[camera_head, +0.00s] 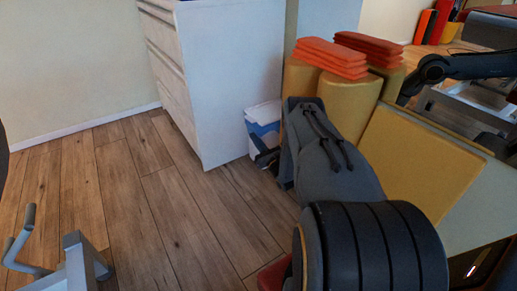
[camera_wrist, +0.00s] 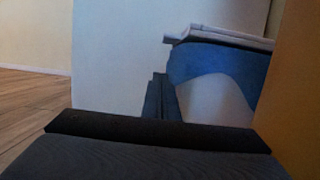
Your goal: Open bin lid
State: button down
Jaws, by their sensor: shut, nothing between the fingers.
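The bin (camera_head: 263,130) is a small white and blue box standing on the floor beside the white cabinet. Its pale lid (camera_head: 262,111) lies across the top and looks closed. In the wrist view the lid (camera_wrist: 228,38) shows edge-on, with a small tab at its left end, above the blue and white bin wall (camera_wrist: 210,66). My gripper (camera_wrist: 160,88) is shut and empty, in front of the bin and below the lid's left edge. In the head view my gripper (camera_head: 265,158) is partly hidden by my arm; contact with the bin cannot be told.
A white drawer cabinet (camera_head: 228,75) stands close on the left of the bin. Yellow padded blocks (camera_head: 345,105) with orange pads (camera_head: 330,57) stand close on the right. Wooden floor (camera_head: 165,205) is open at the left, with a grey metal frame (camera_head: 75,262) at the lower left.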

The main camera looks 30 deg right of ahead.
jog(key=w+r, duration=0.1)
jog(key=w+r+b, duration=0.1)
jog(key=r, duration=0.1)
jog(key=w+r+b, duration=0.1)
jog(key=r, duration=0.1)
jog(key=shift+w, duration=0.15)
dwell(0.3)
